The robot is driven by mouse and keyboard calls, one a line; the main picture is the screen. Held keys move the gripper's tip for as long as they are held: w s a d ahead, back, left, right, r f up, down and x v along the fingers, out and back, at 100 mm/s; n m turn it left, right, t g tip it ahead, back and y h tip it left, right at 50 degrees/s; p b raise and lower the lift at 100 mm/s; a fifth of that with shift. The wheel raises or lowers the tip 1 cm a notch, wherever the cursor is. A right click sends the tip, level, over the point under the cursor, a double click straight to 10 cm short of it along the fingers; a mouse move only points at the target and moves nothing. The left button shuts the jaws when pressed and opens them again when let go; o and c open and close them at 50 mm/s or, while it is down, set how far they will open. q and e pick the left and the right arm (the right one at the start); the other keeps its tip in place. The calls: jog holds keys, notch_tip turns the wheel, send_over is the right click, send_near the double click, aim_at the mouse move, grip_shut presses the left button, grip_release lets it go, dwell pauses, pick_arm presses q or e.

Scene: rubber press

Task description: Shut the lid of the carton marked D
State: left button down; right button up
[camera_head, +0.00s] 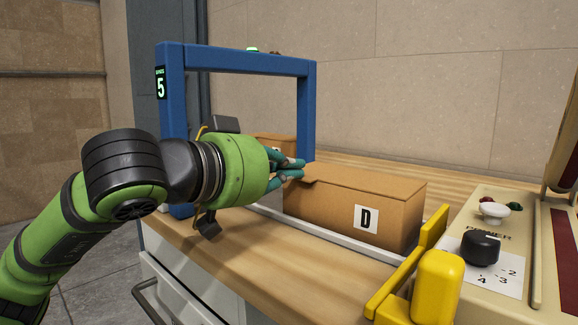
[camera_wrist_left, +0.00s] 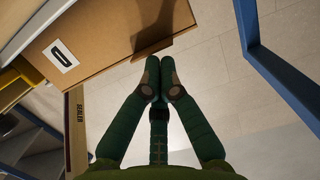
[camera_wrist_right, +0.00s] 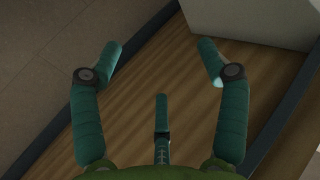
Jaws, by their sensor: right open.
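The brown carton marked D (camera_head: 395,222) stands on the bench, its label facing me. Its lid (camera_head: 365,184) looks flat across the top; I cannot tell if it is fully seated. My left gripper (camera_head: 300,170) is at the carton's left end, by the lid's edge. In the left wrist view its fingertips (camera_wrist_left: 160,72) are together with nothing seen between them. They are close to a darker brown flap or edge (camera_wrist_left: 152,32) of the carton; contact is unclear. My right gripper (camera_wrist_right: 170,60) is open and empty in the right wrist view, and out of the head view.
A blue arch (camera_head: 235,60) with a green 5 display stands behind my left gripper. Another carton (camera_head: 270,141) is partly hidden behind the gripper. A yellow stop (camera_head: 435,285) and a control panel with a black knob (camera_head: 480,246) are at the right. The front wooden bench strip is clear.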

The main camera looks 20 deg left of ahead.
pick_arm(q)
jog(key=shift+f, duration=0.35)
jog(key=shift+s+f, duration=0.1)
jog(key=shift+f, duration=0.05)
pick_arm(e)
jog(key=r, duration=0.1)
jog(key=r+t, duration=0.1)
jog(key=s+r+y, duration=0.1)
jog(key=shift+a+r+n+t, duration=0.15)
jog(key=shift+a+n+t, duration=0.15)
jog(key=shift+a+t, duration=0.1)
pick_arm(q)
jog(key=shift+f, duration=0.1)
